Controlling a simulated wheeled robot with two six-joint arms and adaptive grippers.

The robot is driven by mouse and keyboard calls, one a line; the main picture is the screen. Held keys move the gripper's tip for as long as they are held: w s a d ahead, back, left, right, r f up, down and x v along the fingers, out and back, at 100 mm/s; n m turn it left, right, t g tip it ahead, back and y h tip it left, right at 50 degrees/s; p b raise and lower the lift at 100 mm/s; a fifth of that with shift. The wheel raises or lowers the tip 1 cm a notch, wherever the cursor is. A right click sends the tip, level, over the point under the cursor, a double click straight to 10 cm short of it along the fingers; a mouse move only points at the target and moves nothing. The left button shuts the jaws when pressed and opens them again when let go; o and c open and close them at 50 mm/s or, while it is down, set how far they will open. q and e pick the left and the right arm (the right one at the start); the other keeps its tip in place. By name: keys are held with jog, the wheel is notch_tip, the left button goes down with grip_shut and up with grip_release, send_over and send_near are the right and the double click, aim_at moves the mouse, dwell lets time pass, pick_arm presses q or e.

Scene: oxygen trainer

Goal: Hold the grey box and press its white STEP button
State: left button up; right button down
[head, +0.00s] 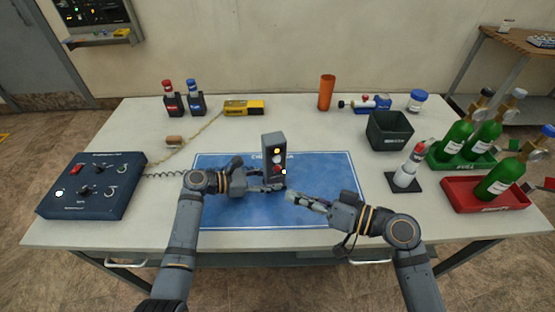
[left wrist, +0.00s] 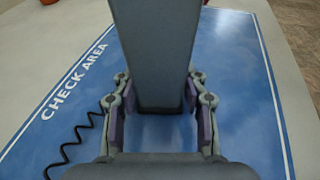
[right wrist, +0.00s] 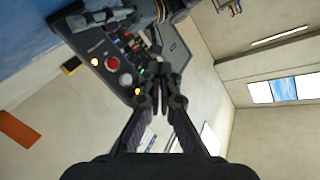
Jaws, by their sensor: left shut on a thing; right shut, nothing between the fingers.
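The grey box (head: 273,147) stands upright on the blue mat (head: 325,168). My left gripper (head: 268,187) is shut on its lower part; the left wrist view shows the fingers (left wrist: 155,108) on both sides of the box (left wrist: 155,45). The box face shows in the right wrist view, with a white button (right wrist: 126,79), a red button (right wrist: 112,64), a lit yellow lamp (right wrist: 137,91) and a bright spot (right wrist: 95,62). Lettering is too small to read. My right gripper (head: 289,197) is shut and empty, in front of the box; contact cannot be made out.
A dark blue console (head: 92,188) with knobs is at the left, with a coiled cord (head: 165,174). A dark bin (head: 390,132), a red tray (head: 470,205) and several green bottles stand at the right. The mat's right part is clear.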

jog(key=w+a, duration=0.2)
jog(key=w, duration=0.6)
jog(key=shift+a, duration=0.15)
jog(key=shift+w, duration=0.1)
dwell(1.1)
jog(key=shift+w+a, duration=0.1)
jog(key=shift+w, duration=0.3)
jog(key=shift+w+a, duration=0.1)
jog(key=shift+w, duration=0.25)
dwell(0.5)
dwell(0.3)
jog(key=shift+s+d, duration=0.2)
jog(key=shift+s, duration=0.55)
jog(key=shift+s+d, duration=0.25)
jog(key=shift+s, duration=0.55)
jog(key=shift+s+d, duration=0.2)
jog(key=shift+s, duration=0.65)
jog(key=shift+s+d, duration=0.25)
jog(key=shift+s, duration=0.55)
